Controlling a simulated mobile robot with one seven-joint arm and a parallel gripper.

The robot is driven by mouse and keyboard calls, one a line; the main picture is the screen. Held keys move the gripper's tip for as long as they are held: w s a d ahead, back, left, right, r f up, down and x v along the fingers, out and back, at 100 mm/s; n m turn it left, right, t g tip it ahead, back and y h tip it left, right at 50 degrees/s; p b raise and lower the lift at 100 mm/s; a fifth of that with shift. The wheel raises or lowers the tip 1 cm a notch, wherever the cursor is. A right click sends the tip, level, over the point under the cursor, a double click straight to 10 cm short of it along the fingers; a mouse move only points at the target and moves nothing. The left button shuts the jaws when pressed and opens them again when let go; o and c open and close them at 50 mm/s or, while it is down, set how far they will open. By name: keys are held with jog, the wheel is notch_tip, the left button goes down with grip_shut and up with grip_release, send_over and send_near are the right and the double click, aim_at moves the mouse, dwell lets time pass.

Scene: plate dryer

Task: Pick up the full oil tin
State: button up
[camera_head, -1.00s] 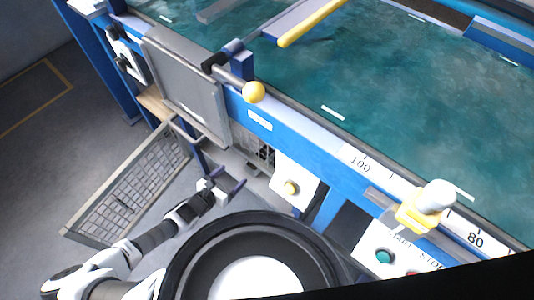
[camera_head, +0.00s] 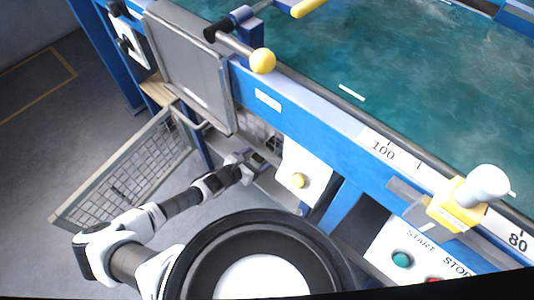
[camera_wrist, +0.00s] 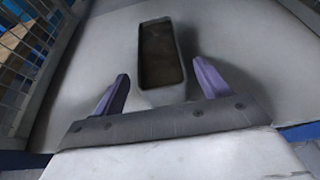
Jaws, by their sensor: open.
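The oil tin (camera_wrist: 162,52) is a narrow, pale, open-topped box with dark brown content, seen from above in the wrist view. It rests on a light grey surface (camera_wrist: 110,45). My gripper (camera_wrist: 161,85) is open, with its two purple fingers apart at the near end of the tin. The near end of the tin lies close to the gap between the fingertips, and nothing is gripped. In the head view my gripper (camera_head: 252,162) reaches into the opening under the machine's blue frame. The tin is too small and obscured to make out clearly there.
An open mesh door (camera_head: 125,175) hangs left of my arm. A grey panel (camera_head: 188,65) and blue frame (camera_head: 320,118) stand above the opening. Wire mesh (camera_wrist: 25,50) borders the wrist view's left.

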jog(key=x, duration=0.4)
jog(key=shift+s+b, duration=0.1)
jog(key=shift+b, duration=0.2)
jog(key=shift+r, duration=0.1)
jog(key=c, duration=1.3)
jog(key=shift+r, duration=0.1)
